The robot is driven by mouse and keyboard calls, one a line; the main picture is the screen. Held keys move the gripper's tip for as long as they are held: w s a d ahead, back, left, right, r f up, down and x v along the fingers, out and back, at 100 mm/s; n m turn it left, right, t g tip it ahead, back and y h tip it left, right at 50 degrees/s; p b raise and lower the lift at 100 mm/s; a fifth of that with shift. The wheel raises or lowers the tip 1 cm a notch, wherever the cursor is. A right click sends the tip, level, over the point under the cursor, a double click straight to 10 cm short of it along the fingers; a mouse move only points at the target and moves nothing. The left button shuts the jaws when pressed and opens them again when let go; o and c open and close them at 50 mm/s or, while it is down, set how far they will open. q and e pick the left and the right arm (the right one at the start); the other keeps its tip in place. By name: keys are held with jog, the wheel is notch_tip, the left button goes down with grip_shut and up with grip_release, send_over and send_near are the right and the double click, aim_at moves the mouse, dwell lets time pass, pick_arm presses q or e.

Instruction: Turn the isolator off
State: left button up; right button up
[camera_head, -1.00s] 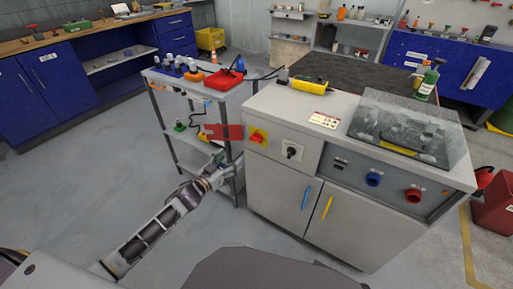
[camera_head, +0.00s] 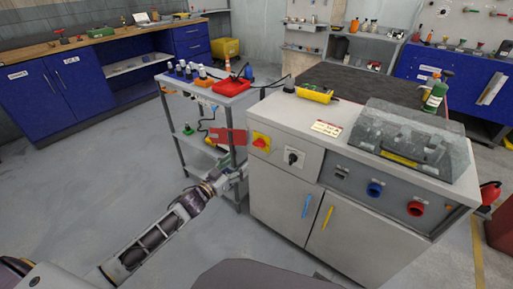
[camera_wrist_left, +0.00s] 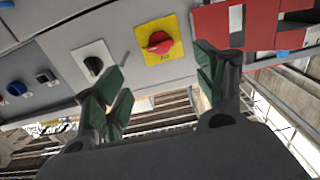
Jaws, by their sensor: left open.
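The isolator is a red rotary knob on a yellow square plate (camera_head: 260,142), on the upper left of the grey cabinet's (camera_head: 280,193) front. It also shows in the left wrist view (camera_wrist_left: 159,42), at upper middle. My left gripper (camera_head: 238,174) is just below and left of it in the head view. In the left wrist view my left gripper (camera_wrist_left: 162,70) has its green-padded fingers spread apart with nothing between them. The knob shows beyond the fingers, in the gap, and appears not touched. The knob's exact setting is hard to read. My right gripper is not in view.
A black selector knob on a white plate (camera_head: 293,158) is right of the isolator. A red panel (camera_head: 227,136) hangs close by on its left, beside a trolley (camera_head: 215,101) with tools. Blue and red sockets (camera_head: 416,208) are further right. Open floor (camera_head: 95,170) lies left.

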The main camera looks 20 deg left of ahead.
aim_at(259, 144)
pick_arm(q)
jog(key=shift+w, duration=0.1)
jog(key=b+x, duration=0.2)
jog(key=x, duration=1.1)
jog(key=shift+w, duration=0.25)
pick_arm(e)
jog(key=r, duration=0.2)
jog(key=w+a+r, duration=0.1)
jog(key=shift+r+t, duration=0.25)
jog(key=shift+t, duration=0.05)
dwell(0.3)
pick_arm(q)
jog(key=shift+f, duration=0.1)
jog(key=c, duration=1.1)
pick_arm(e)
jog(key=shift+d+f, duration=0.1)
pick_arm(q)
jog(key=shift+o, duration=0.2)
